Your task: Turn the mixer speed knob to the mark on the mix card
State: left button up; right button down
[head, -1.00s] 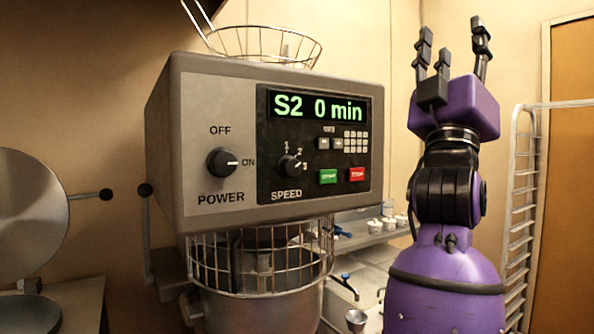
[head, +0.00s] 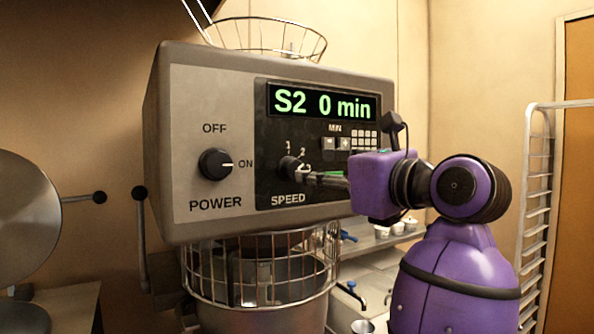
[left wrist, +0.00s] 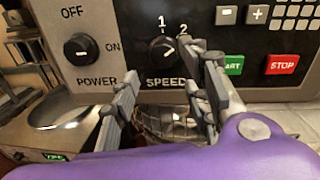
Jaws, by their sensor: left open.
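The mixer (head: 205,110) faces me with its display (head: 320,103) lit, reading "S2 0 min". The black speed knob (head: 290,168) is on the dark panel, with marks 1, 2 and 3 around it. In the left wrist view the speed knob (left wrist: 162,50) has its pointer toward the upper right, near 2. My left gripper (head: 312,176) reaches in from the right, its fingers beside the speed knob. In the left wrist view my left gripper (left wrist: 166,68) is open, with fingers spread below and either side of the knob. Contact is unclear. No mix card is visible.
The power knob (head: 216,164), pointing to ON, is left of the speed knob. Green start (left wrist: 234,65) and red stop (left wrist: 281,65) buttons sit close right of the fingers. A wire guard (head: 262,275) is below the head. A rack (head: 538,200) stands at right.

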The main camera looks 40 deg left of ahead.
aim_at(294, 170)
pick_arm(q)
jog(key=p+x, duration=0.1)
jog(key=x, duration=0.6)
jog(key=shift+a, duration=0.3)
